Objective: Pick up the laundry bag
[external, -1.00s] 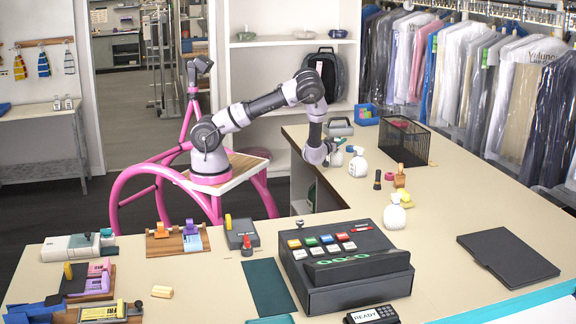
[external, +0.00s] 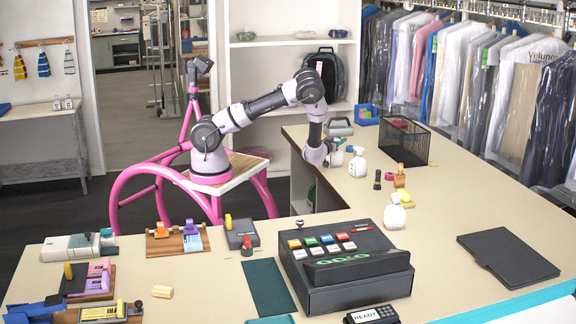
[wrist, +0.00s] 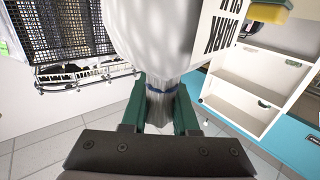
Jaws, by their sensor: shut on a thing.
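A black wire basket (external: 405,142) and small bottles stand on the back counter. The cash register (external: 345,265) and a black folder (external: 507,257) lie on the front counter. In the wrist view, white shelving (wrist: 245,92) is at right and a wire rack (wrist: 72,35) at left.

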